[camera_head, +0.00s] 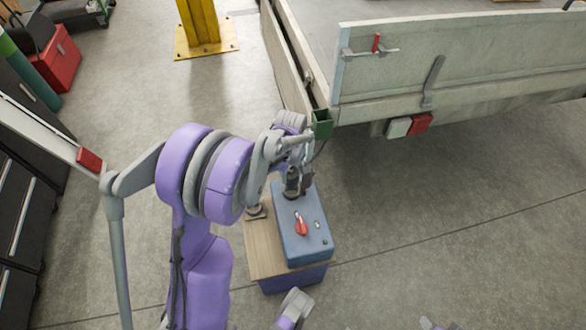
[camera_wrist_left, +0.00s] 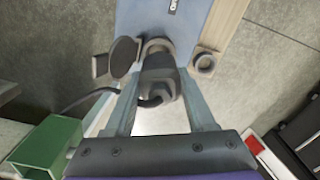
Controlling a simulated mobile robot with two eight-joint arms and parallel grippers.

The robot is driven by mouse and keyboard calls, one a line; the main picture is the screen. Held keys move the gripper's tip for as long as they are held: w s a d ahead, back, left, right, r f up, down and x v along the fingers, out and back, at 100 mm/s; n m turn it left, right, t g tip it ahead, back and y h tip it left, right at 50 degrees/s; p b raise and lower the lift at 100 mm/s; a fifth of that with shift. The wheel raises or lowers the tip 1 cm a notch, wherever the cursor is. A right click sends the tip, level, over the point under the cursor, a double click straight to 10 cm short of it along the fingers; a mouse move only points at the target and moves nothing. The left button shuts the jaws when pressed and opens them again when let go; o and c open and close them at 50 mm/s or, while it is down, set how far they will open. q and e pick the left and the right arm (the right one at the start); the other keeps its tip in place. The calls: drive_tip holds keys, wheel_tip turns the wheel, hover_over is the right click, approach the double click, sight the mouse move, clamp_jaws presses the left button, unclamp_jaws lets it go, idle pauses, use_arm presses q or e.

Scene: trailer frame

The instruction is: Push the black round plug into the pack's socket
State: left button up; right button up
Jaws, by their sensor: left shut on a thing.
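The pack is a blue box (camera_head: 318,243) on a wooden-topped stand, with a red switch on its top. Its blue face also shows in the left wrist view (camera_wrist_left: 190,25). My left gripper (camera_wrist_left: 160,88) is shut on the black round plug (camera_wrist_left: 158,82), its fingers on either side. The plug's front end is at the pack's socket (camera_wrist_left: 157,45), lined up with it and seemingly touching; how deep it sits is hidden. A round dark cap (camera_wrist_left: 124,57) stands open beside the socket. In the head view the wrist partly hides the plug (camera_head: 292,186).
A grey ring holder (camera_wrist_left: 205,62) sits on the wooden top (camera_head: 262,250) beside the pack. A dark cable runs from the plug towards the green box (camera_head: 322,124) at the trailer's corner. The trailer (camera_head: 450,70) stands close behind. Floor right of the stand is clear.

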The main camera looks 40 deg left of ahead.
sight(292, 182)
use_arm(q)
drive_tip(key=shift+f, duration=0.4)
drive_tip(key=shift+w, duration=0.1)
drive_tip(key=shift+f, duration=0.2)
drive_tip(key=shift+f+b, duration=0.15)
drive_tip(key=shift+b, duration=0.25)
drive_tip(key=shift+f+b, duration=0.4)
drive_tip(key=shift+f, duration=0.15)
drive_tip(key=shift+f, duration=0.15)
drive_tip(key=shift+f+b, duration=0.45)
drive_tip(key=shift+f+b, duration=0.45)
drive_tip(key=shift+f, duration=0.15)
idle(0.6)
